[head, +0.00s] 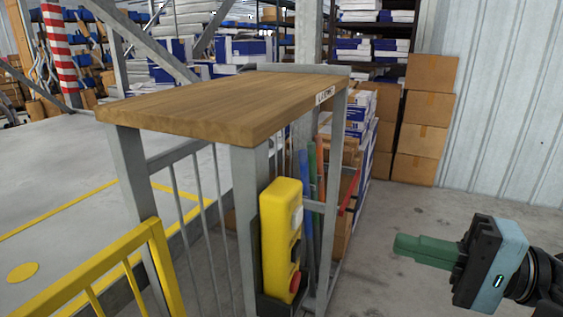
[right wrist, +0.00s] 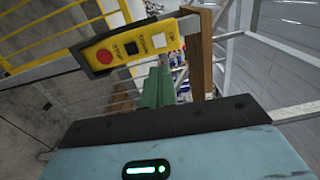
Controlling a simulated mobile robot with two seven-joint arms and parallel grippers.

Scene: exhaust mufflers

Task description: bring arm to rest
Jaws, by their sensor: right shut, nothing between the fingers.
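My right gripper (head: 424,249) is at the lower right of the head view, its green fingers shut and empty, pointing left. It is held in free air to the right of a yellow control box (head: 281,240) and apart from it. In the right wrist view the green fingers (right wrist: 157,88) are together below the yellow control box (right wrist: 135,45), which has a red, a black and a white button. My left gripper is not in view.
A wooden-topped metal table (head: 215,100) stands left of my right arm, the control box on its frame. A yellow railing (head: 100,270) is at lower left. Stacked cardboard boxes (head: 425,110) stand at the back right. The concrete floor (head: 400,205) around my right gripper is clear.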

